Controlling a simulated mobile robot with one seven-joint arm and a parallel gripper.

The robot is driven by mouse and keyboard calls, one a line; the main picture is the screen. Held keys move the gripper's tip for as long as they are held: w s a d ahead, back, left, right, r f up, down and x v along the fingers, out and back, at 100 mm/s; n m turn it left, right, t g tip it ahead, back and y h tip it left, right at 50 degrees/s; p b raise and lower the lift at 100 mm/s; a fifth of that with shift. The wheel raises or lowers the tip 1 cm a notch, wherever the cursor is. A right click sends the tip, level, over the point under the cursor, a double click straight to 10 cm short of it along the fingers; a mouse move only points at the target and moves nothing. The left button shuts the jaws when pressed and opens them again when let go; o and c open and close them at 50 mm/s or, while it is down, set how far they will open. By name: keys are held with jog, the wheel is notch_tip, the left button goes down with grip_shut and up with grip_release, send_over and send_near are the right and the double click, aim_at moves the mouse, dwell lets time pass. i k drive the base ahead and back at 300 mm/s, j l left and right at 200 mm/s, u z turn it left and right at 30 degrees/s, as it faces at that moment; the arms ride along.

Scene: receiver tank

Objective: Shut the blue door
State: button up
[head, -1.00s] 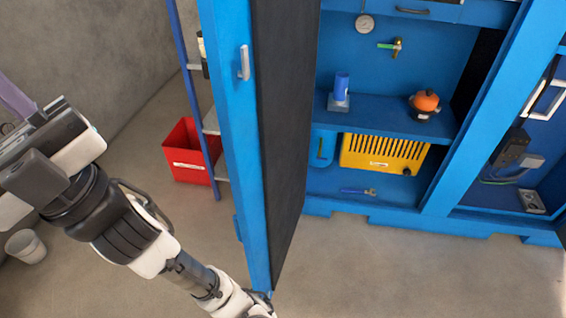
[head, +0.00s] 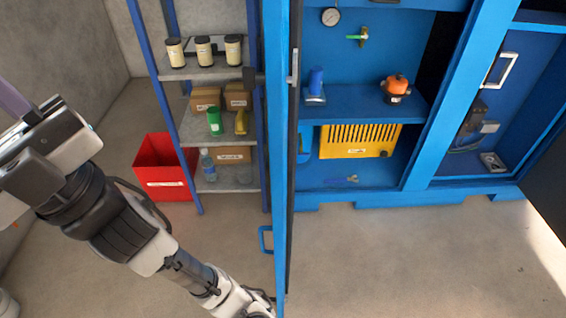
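The blue door (head: 281,160) of the cabinet stands open and shows almost edge-on in the head view, as a tall narrow strip with a thin dark inner side facing right. A small blue handle (head: 266,240) sticks out from its left side, low down. A silver latch piece (head: 292,68) sits on its edge. My gripper (head: 262,304) is at the bottom of the picture, at the left side of the door's lower end. Its fingertips are too small and partly cut off, so I cannot tell whether it touches the door or is open.
The blue cabinet (head: 420,190) stands behind, with a gauge, an orange-topped part and a yellow box (head: 361,141) inside. A dark panel (head: 548,190) stands at far right. A shelf (head: 205,72) and red bin (head: 164,170) stand left. Floor before the cabinet is clear.

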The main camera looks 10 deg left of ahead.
aim_at(282, 19)
jog(key=j+z, duration=0.35)
jog(key=j, duration=0.7)
jog(key=i+j+z, duration=0.15)
jog(key=j, duration=0.65)
jog(key=k+z, duration=0.2)
jog(key=k, duration=0.4)
